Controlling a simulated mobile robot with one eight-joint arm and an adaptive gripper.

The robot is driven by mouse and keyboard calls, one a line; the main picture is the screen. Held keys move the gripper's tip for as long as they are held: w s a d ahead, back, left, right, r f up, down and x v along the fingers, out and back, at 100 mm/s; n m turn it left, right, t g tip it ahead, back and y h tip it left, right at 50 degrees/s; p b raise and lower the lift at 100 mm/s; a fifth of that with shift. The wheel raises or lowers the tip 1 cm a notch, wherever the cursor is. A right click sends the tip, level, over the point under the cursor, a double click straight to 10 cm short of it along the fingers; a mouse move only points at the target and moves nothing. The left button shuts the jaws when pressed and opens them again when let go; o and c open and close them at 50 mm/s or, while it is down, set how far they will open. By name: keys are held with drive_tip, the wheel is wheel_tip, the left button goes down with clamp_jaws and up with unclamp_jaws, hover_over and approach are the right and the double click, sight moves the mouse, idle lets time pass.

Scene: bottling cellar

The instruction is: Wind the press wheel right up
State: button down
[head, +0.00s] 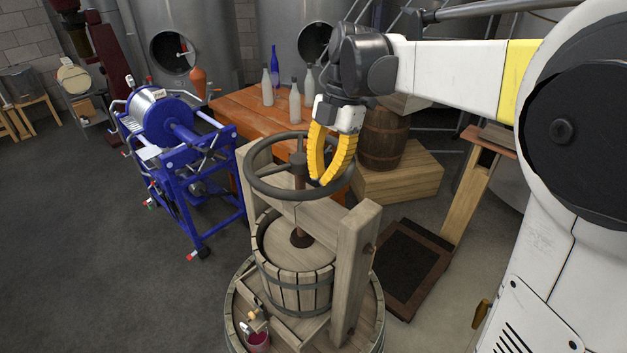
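The press wheel (256,187), a dark metal ring with spokes, lies level on top of the wooden press. Its rusty screw (300,181) runs down through the crossbeam to the round wooden pressing plate (288,247), which sits inside the slatted basket (290,290). My gripper (319,181) points down at the right side of the wheel. Its yellow fingers cross in front of the far right rim, with their tips inside the ring in the picture. The tips look drawn together, with nothing visible between them. Whether they touch a spoke or the rim is unclear.
A blue machine (180,140) stands to the left. Bottles (295,104) stand on the orange table (240,108) behind. A barrel (383,140) is at the back right. Open floor (85,240) lies left.

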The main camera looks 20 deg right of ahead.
drive_tip(key=shift+w+d+b, duration=0.2)
drive_tip(key=shift+w+d, duration=0.25)
drive_tip(key=shift+d, duration=0.2)
drive_tip(key=shift+w+d+b, duration=0.2)
drive_tip(key=shift+w+d, duration=0.25)
drive_tip(key=shift+d, duration=0.15)
drive_tip(key=shift+w+d, duration=0.5)
drive_tip(key=shift+w, duration=0.3)
drive_tip(key=shift+w+d, duration=0.1)
